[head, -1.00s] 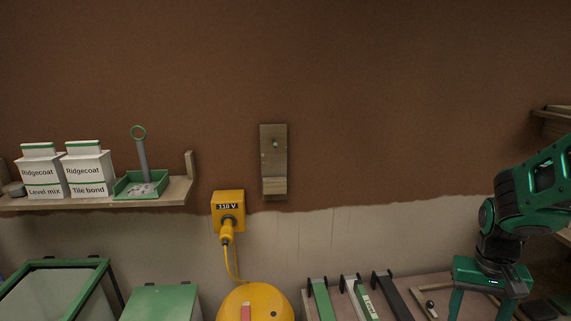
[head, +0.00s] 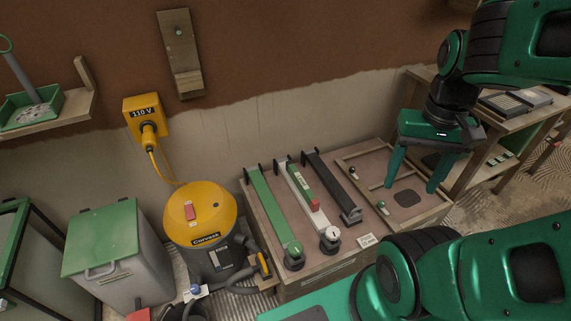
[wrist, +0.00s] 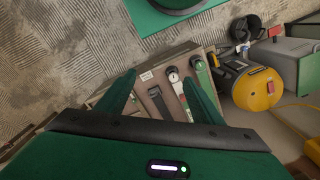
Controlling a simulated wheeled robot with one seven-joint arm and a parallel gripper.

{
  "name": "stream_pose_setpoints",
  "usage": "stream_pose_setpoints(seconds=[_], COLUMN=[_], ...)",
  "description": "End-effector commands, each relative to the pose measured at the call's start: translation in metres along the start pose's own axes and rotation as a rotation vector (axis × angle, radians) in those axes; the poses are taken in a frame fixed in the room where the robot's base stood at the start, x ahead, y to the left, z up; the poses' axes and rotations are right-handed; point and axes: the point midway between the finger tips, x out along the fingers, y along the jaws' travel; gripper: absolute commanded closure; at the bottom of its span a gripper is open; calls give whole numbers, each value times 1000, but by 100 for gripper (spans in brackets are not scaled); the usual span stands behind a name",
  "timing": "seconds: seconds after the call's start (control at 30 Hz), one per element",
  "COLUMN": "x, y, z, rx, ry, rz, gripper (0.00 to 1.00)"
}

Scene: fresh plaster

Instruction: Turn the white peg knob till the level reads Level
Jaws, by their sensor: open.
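The white peg knob (head: 333,234) sits on a dark round base at the near end of a white bar on the bench. It also shows in the wrist view (wrist: 173,76), between my finger lines. The white bar (head: 292,181) carries a green strip with small lettering, the level, and a red block (head: 314,204); the lettering is too small to read now. My gripper (head: 410,190) hangs over the right part of the bench, fingers pointing down and spread, empty. It is apart from the knob, to its right. In the wrist view its fingers (wrist: 160,72) are wide apart.
A green bar with green knob (head: 293,249) lies left of the white one, a black bar (head: 333,183) right. A framed panel (head: 372,168) with small pegs is under my gripper. A yellow vacuum (head: 201,216) stands left of the bench (head: 345,248).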

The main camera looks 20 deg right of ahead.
Motion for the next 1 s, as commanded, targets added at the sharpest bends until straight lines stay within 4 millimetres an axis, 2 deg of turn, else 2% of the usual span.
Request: stream_pose_setpoints(seconds=[0.17, 0.2, 0.27, 1.0], x=[0, 4, 6, 5], y=[0, -5, -7, -6], z=[0, -8, -11, -10], rx=[0, 1, 0, 0], ry=[0, -9, -13, -11], rz=[0, 6, 9, 7], gripper=[39, 39, 39, 39])
